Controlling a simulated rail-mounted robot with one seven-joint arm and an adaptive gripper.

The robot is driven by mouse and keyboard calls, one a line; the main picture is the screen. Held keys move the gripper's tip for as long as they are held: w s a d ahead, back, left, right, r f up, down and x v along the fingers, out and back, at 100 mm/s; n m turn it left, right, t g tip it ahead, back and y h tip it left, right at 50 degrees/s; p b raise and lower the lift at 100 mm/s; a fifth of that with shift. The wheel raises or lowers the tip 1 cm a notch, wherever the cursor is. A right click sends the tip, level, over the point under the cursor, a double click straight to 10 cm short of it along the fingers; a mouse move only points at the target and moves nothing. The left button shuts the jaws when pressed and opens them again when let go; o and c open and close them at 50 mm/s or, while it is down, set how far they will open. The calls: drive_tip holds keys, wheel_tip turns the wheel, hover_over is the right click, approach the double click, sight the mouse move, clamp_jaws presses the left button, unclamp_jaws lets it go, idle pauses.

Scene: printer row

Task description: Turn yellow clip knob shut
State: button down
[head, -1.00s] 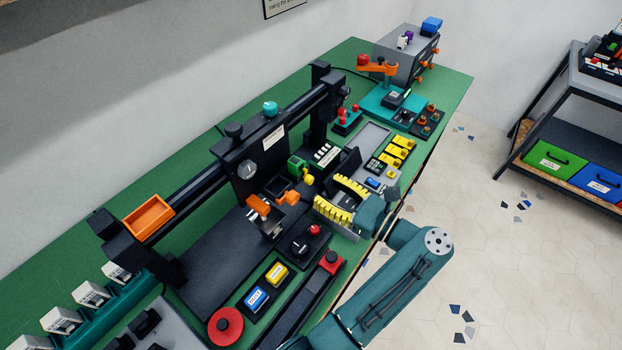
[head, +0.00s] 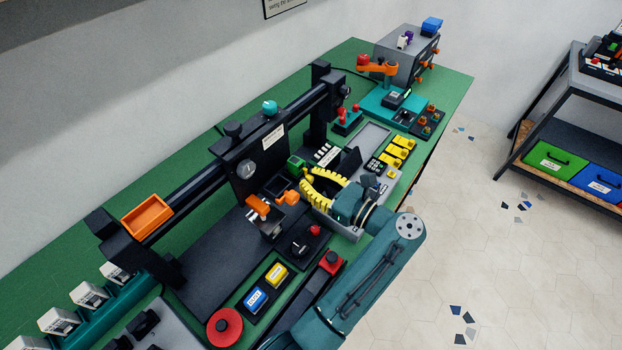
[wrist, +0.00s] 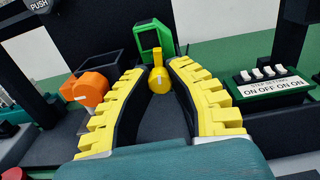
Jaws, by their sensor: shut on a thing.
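The yellow clip knob (wrist: 160,78) is a small rounded knob with an upright tab, in front of a green clip block (wrist: 153,38). In the wrist view my gripper (wrist: 158,69) has its two yellow ribbed fingers on either side of the knob, with their tips shut on it. In the head view my gripper (head: 303,184) reaches in from the right to the green block (head: 296,163).
A white-switch panel (wrist: 268,80) lies to the right. The black gantry (head: 245,165) rises behind.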

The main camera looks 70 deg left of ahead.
drive_tip(key=shift+r+n+p, duration=0.15)
drive_tip(key=shift+n+p, duration=0.3)
drive_tip(key=shift+n, duration=0.15)
drive_tip(key=c, duration=0.9)
unclamp_jaws()
